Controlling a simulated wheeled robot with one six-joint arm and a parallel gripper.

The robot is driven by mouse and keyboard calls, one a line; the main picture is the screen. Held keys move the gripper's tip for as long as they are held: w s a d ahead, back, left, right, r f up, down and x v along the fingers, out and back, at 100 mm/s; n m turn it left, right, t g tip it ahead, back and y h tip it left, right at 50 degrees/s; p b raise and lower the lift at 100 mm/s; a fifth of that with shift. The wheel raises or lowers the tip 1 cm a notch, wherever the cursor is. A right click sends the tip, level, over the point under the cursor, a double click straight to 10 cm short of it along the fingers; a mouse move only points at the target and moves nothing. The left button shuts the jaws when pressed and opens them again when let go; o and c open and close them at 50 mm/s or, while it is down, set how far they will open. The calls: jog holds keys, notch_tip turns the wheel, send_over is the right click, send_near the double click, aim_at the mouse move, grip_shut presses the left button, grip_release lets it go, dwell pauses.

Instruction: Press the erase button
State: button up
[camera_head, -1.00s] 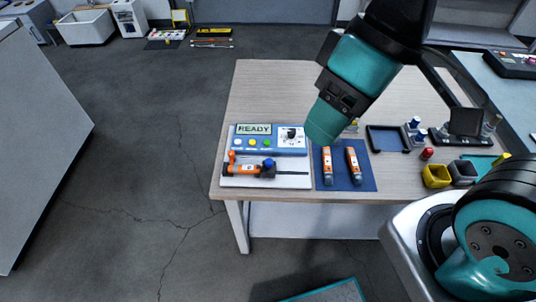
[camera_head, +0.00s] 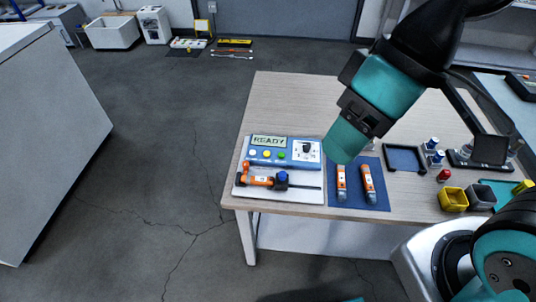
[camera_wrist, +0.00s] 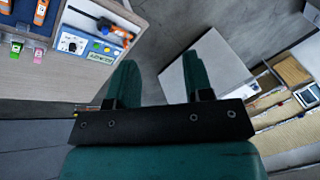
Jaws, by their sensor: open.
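The blue control unit (camera_head: 283,152) stands at the table's left, its display (camera_head: 269,141) reading READY. Below the display are a white button (camera_head: 253,153), a yellow button (camera_head: 267,154) and a green button (camera_head: 281,155); their labels are too small to read, so I cannot tell which is erase. A dial (camera_head: 307,149) sits at the unit's right. The unit also shows upside down in the wrist view (camera_wrist: 76,44). My gripper (camera_wrist: 158,70) is open and empty, its teal fingers apart from the unit.
An orange tool with a blue knob (camera_head: 283,177) lies on the white board in front of the unit. A blue mat (camera_head: 355,201) holds two orange tubes. A dark tray (camera_head: 404,158) and a yellow bin (camera_head: 453,199) are further right. The table's back left is clear.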

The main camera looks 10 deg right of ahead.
grip_shut()
dwell(1.8)
